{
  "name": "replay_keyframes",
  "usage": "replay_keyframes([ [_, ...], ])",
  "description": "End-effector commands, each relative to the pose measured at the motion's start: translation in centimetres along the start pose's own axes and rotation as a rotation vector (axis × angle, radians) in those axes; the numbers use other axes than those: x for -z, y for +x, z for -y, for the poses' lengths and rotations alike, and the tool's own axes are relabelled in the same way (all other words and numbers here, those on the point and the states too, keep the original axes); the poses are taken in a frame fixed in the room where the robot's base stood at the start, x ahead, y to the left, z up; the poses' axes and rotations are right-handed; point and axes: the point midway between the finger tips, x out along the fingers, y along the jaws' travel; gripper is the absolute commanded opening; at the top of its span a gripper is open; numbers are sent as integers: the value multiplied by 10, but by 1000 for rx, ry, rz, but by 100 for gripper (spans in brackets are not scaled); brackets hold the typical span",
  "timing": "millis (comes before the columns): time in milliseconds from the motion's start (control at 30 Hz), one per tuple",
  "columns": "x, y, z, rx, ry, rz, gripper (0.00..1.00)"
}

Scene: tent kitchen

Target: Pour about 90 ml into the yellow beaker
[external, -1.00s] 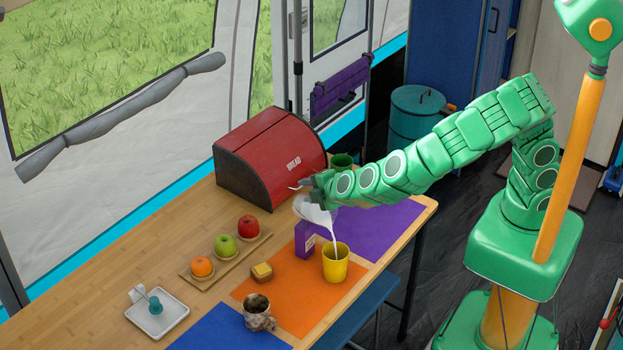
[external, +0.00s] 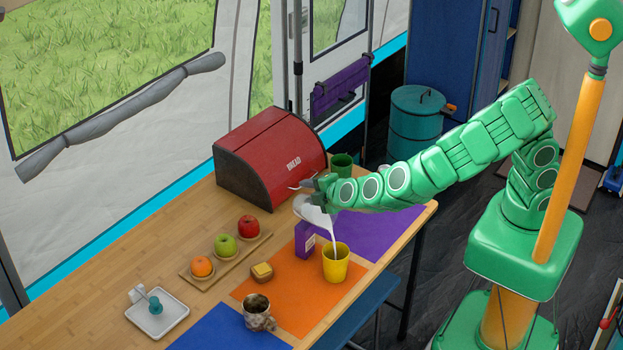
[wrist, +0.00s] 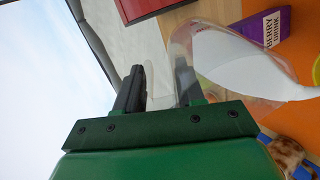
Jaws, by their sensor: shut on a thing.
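The yellow beaker (external: 336,265) stands upright on the orange mat (external: 290,309) near the table's front edge. My gripper (external: 322,191) is shut on a clear jug (external: 312,211) holding white liquid, tilted above and to the left of the beaker. A thin white stream (external: 333,232) runs from the jug down into the beaker. In the wrist view the jug (wrist: 205,40) lies on its side beyond my gripper (wrist: 158,88), with white liquid along it to the lip. The beaker's edge (wrist: 317,72) just shows there. The level inside the beaker cannot be made out.
A purple drink carton (external: 304,240) stands close behind the beaker. The red bread box (external: 269,158) and a green cup (external: 341,164) are behind.

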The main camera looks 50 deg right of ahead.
Motion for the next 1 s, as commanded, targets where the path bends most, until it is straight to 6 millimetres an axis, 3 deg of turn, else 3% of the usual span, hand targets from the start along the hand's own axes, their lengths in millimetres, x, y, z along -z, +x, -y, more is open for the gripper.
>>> replay_keyframes([
  [600, 0, -2, 2, -40, -1, -1, 0],
  [1000, 0, 6, -8, 128, 16, 1, 0],
])
